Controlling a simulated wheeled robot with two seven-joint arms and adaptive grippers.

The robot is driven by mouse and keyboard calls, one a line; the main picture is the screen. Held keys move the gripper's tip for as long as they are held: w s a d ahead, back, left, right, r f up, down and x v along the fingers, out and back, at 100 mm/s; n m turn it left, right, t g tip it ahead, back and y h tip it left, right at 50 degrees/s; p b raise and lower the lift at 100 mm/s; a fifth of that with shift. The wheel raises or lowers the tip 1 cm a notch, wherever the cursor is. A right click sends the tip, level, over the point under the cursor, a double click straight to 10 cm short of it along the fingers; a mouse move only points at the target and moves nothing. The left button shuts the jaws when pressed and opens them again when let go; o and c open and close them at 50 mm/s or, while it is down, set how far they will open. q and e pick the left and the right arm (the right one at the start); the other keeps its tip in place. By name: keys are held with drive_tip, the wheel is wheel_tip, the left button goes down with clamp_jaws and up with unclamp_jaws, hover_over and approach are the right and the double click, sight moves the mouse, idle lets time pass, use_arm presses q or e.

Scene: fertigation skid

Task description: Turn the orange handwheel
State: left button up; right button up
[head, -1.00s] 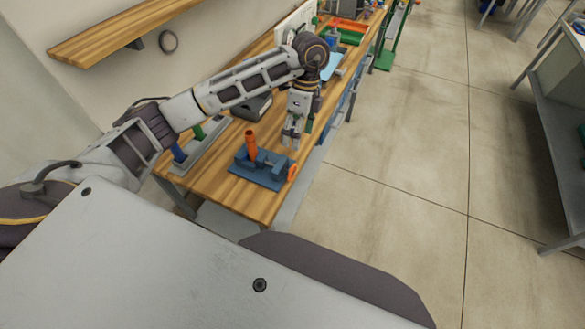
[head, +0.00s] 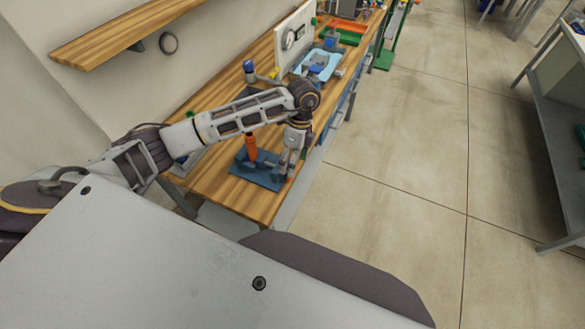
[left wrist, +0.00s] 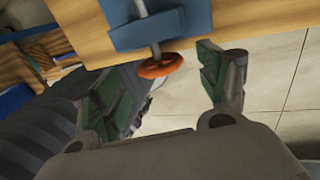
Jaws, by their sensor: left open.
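The orange handwheel (left wrist: 160,66) sits on the end of a grey shaft at the edge of a blue fixture (left wrist: 185,22). In the left wrist view it lies ahead of my left gripper (left wrist: 165,95), roughly between its two spread fingers and apart from them. In the head view my left gripper (head: 288,168) is low over the right side of the blue fixture (head: 246,178) and hides most of the handwheel. An orange upright cylinder (head: 251,146) stands on the fixture. My right gripper is in neither view.
The fixture stands on a wooden bench (head: 228,196) near its front right edge. Farther back are a white panel with a gauge (head: 289,40), a light blue tray (head: 316,64) and a green bin (head: 340,37). The floor (head: 400,150) right of the bench is clear.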

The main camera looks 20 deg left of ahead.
use_arm(q)
drive_tip(key=shift+x, duration=1.8)
drive_tip(key=shift+c, duration=0.4)
drive_tip(key=c, duration=0.9)
